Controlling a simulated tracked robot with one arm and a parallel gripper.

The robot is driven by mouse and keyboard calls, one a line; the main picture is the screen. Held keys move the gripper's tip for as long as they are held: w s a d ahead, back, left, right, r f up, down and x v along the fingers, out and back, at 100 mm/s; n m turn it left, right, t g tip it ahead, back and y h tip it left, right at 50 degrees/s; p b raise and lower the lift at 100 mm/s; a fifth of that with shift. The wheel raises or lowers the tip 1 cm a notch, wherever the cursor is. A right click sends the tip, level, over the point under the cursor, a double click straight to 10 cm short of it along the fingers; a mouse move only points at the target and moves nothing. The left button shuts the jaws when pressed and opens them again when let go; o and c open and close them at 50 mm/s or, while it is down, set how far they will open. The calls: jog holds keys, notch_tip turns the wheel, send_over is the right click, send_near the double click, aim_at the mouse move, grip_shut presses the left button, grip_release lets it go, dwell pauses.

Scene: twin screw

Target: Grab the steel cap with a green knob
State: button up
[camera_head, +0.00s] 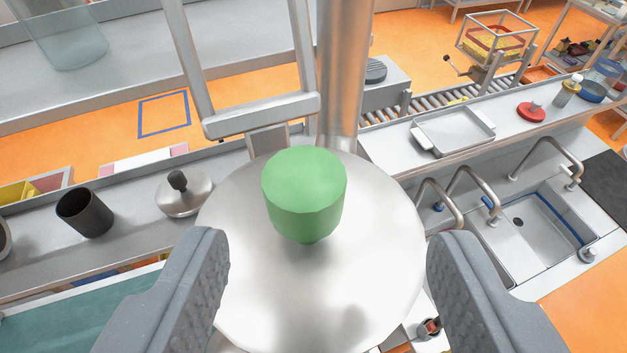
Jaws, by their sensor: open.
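The steel cap (265,290) is a round, shiny disc in the middle of the head camera view. Its green knob (304,192) stands up from the middle of the disc and is a thick, flat-topped cylinder. My gripper (325,255) is open, with one grey finger to the left of the knob and one to the right. Both fingers are apart from the knob, with wide gaps. The fingers overlap the near left and right edges of the cap in the picture. What the cap rests on is mostly hidden beneath it.
A steel column (343,75) rises right behind the cap, with a metal frame (262,116) beside it. A dark cup (84,212) and a lid with a black knob (183,193) stand on the left counter. A sink (525,225) with taps and a tray (453,131) are at right.

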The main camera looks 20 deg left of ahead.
aim_at(307, 162)
jog(key=shift+x, duration=0.8)
jog(key=shift+w+a+f, duration=0.2)
jog(key=shift+w+f, duration=0.05)
jog(key=shift+w, duration=0.35)
jog(key=shift+a+x, duration=0.2)
jog(key=shift+x, duration=1.15)
jog(key=shift+a+x, duration=0.25)
jog(key=shift+x, duration=1.05)
jog(key=shift+s, duration=0.15)
grip_shut()
jog(key=shift+r+p, duration=0.15)
jog(key=shift+p, duration=0.2)
